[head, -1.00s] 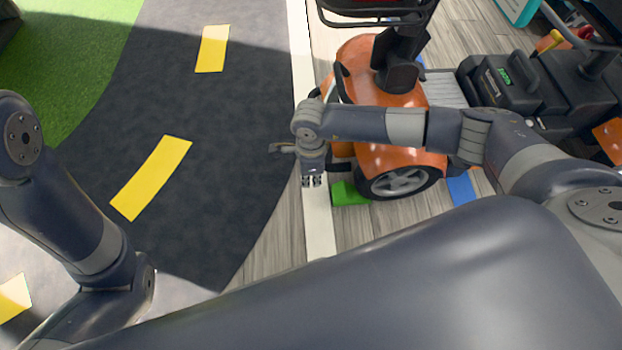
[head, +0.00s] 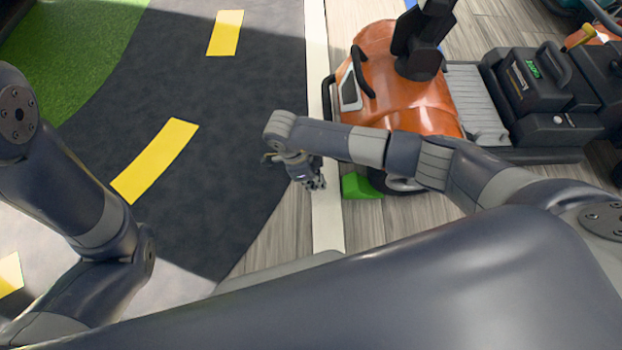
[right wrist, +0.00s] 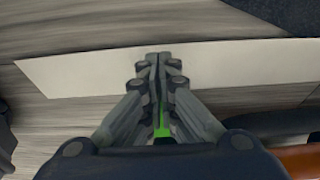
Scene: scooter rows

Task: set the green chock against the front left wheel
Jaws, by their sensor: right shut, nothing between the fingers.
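The green chock (head: 361,187) lies on the floor just right of the white line, at the left side of the wheel (head: 402,184) of the orange scooter (head: 412,102). It looks close against the tyre, but my arm covers part of the wheel, so I cannot tell if they touch. My right gripper (head: 315,183) is shut and empty, a little left of the chock, above the white line. My left gripper is out of view.
The white line (head: 326,222) runs along the wooden floor beside the scooter. A dark road mat (head: 225,120) with yellow dashes lies to the left, clear of objects. A black scooter part (head: 545,95) stands at the right.

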